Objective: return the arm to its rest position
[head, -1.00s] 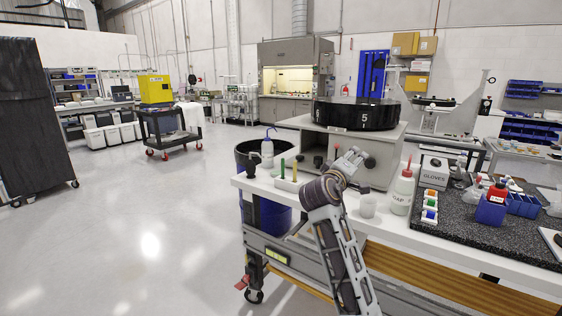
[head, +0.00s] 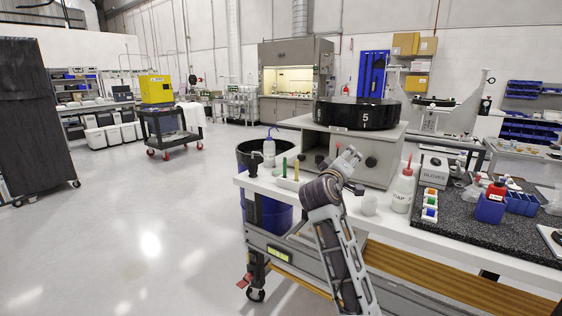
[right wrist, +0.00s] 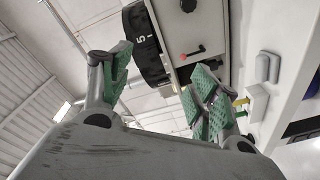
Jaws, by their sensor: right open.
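The gripper looks empty and touches nothing that I can make out. My left gripper does not show in either view.
The white bench (head: 385,233) bears a grey box (head: 382,177) with a black disc (head: 357,113) marked 5 on top. Open floor (head: 120,240) lies to the left.

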